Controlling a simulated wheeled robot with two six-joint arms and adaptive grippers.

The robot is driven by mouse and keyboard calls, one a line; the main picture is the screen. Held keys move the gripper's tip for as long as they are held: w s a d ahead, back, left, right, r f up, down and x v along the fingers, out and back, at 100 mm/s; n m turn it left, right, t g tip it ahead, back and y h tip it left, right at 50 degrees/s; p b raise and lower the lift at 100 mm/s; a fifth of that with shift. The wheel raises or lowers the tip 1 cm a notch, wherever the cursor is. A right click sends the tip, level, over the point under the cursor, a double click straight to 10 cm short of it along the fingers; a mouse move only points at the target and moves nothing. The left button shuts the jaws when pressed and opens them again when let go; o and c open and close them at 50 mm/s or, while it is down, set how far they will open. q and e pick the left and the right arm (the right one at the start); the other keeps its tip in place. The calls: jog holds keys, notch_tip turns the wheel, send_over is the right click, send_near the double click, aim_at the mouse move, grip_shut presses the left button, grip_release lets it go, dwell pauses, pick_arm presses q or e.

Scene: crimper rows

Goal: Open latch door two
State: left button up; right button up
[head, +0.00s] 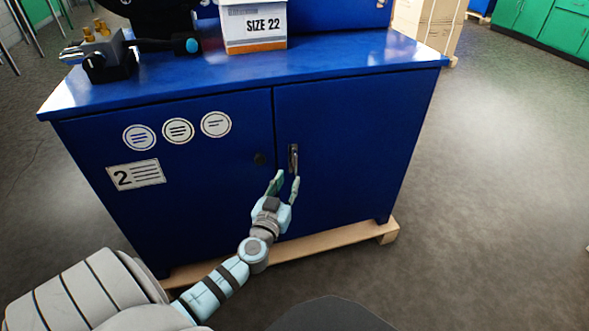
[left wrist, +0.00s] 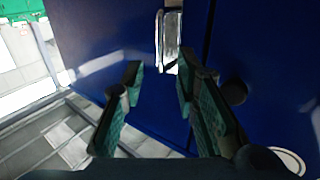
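A blue cabinet has two doors, a left door (head: 165,185) with a "2" label (head: 136,175) and a right door (head: 345,150). Both look shut. A metal latch handle (head: 293,158) stands upright on the right door near the seam. My left gripper (head: 285,181) is open just below the handle, its fingers pointing up toward it. In the left wrist view the handle (left wrist: 169,40) lies beyond the open fingertips (left wrist: 160,72), and nothing is between the fingers. I cannot tell whether a fingertip touches the handle. My right gripper is not in view.
A dark round knob or lock (head: 260,158) sits on the left door. A "SIZE 22" box (head: 253,27) and a black device with brass fittings (head: 105,60) stand on the cabinet top. A wooden pallet (head: 335,236) juts out underneath. The floor (head: 470,200) at right is clear.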

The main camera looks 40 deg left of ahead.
pick_arm(q)
jog(key=x, duration=0.7)
jog(key=shift+b, duration=0.35)
jog(key=shift+c, duration=0.6)
grip_shut()
